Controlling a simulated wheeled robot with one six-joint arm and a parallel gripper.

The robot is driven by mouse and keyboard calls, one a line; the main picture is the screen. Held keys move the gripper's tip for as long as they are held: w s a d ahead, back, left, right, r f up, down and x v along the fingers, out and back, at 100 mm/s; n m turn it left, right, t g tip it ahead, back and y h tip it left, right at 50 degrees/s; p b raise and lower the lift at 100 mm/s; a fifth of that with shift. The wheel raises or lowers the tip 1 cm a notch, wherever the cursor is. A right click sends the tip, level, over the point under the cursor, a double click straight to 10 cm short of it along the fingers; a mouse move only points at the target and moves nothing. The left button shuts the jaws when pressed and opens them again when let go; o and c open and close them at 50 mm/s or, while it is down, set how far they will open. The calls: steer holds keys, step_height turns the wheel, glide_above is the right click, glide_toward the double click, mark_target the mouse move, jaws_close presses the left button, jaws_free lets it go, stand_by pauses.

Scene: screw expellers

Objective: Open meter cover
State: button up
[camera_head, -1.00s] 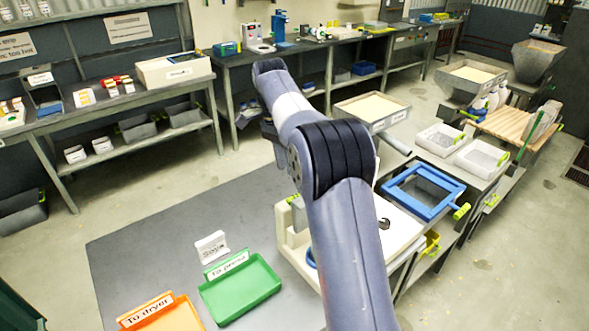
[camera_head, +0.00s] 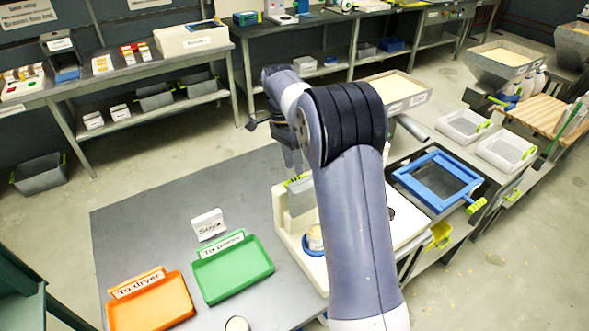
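A cream device that looks like the meter (camera_head: 290,240) stands on the grey table, partly hidden behind my arm. A grey block (camera_head: 299,198) with a yellow-green strip on top stands at its back; I cannot tell whether this is the cover. A small round cup with a yellowish band (camera_head: 315,237) sits in the device, partly hidden. My gripper (camera_head: 291,168) points down just above the grey block. My arm hides part of the gripper, and its finger gap is too small to judge.
A green tray (camera_head: 233,270) and an orange tray (camera_head: 152,306) lie on the table (camera_head: 150,220) at left, with a small white labelled box (camera_head: 208,224) behind. A small round container (camera_head: 237,324) is at the front edge. A blue-framed sieve (camera_head: 438,181) is at right.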

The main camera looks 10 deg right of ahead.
steer(key=shift+x, duration=1.35)
steer(key=shift+c, duration=0.2)
jaws_close()
